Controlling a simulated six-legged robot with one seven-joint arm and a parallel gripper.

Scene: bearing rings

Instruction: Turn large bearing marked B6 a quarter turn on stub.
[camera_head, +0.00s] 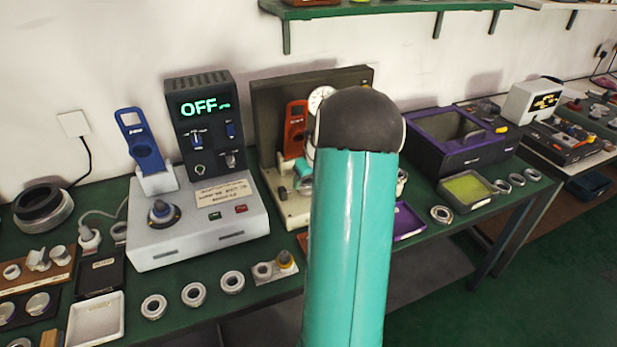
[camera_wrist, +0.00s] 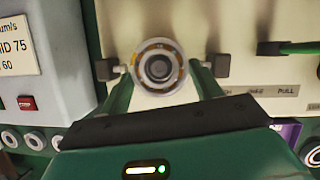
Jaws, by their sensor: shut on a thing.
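A large bearing (camera_wrist: 137,69) with a metal ring and an orange-brown ball track shows face-on in the wrist view. The stub (camera_wrist: 158,67) is the dark round end at its centre. My gripper (camera_wrist: 160,68) is shut on the bearing, with one dark finger pad on its left and one on its right. No B6 mark is readable. In the head view my teal arm hides the gripper and the bearing, in front of the stand with the dark back panel (camera_head: 268,105).
A grey tester (camera_head: 190,245) with an OFF display stands left of the stand. A purple bin (camera_head: 450,158) and a green-lined tray (camera_head: 466,190) stand right. Loose rings (camera_head: 193,294) line the bench's front edge. Labels (camera_wrist: 275,90) show beside the bearing.

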